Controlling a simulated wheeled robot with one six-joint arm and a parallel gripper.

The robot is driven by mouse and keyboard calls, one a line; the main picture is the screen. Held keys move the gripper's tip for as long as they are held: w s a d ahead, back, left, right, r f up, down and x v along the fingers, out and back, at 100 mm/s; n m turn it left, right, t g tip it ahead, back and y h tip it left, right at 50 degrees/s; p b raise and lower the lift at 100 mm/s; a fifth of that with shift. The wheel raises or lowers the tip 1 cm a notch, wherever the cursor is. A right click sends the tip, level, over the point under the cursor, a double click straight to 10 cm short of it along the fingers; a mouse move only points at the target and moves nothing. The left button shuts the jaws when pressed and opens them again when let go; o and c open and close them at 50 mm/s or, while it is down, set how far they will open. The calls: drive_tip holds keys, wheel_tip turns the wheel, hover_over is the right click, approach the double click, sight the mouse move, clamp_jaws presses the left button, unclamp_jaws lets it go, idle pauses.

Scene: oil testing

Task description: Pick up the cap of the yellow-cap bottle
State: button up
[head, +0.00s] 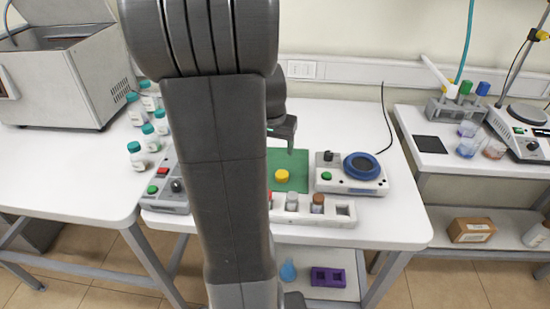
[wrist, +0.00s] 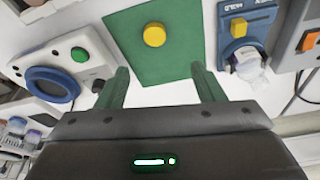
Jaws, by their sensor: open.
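The yellow cap (head: 282,176) lies by itself on a green mat (head: 299,160) in the middle of the table, and no bottle shows under it. It also shows near the top centre of the wrist view (wrist: 154,36). My gripper (head: 290,149) is above the back part of the mat in the head view. In the wrist view my gripper (wrist: 160,70) has its two green fingers wide apart and nothing between them; the cap is beyond the fingertips. A clear, uncapped-looking bottle (wrist: 250,65) sits at a blue holder at right in the wrist view.
A white rack (head: 332,217) with several vials and an empty slot stands at the front. A device with a blue round top (head: 361,166) is right of the mat. A grey control box (head: 166,200) is left. Teal-capped bottles (head: 149,139) stand on the left table.

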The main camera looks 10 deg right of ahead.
hover_over(282, 174)
drive_tip(key=s+a, duration=0.1)
drive_tip(key=a, duration=0.1)
drive_tip(key=f, duration=0.8)
drive_tip(key=shift+s+d, duration=0.15)
drive_tip(key=shift+d, duration=0.1)
drive_tip(key=shift+d+f+p, duration=0.2)
drive_tip(key=shift+f+p, duration=0.3)
drive_tip(key=shift+f, duration=0.1)
drive_tip(key=shift+d+p+x, duration=0.2)
drive_tip(key=shift+p+x, duration=0.15)
drive_tip(key=shift+x, duration=1.65)
drive_tip(key=shift+c, duration=0.4)
drive_tip(key=c, duration=1)
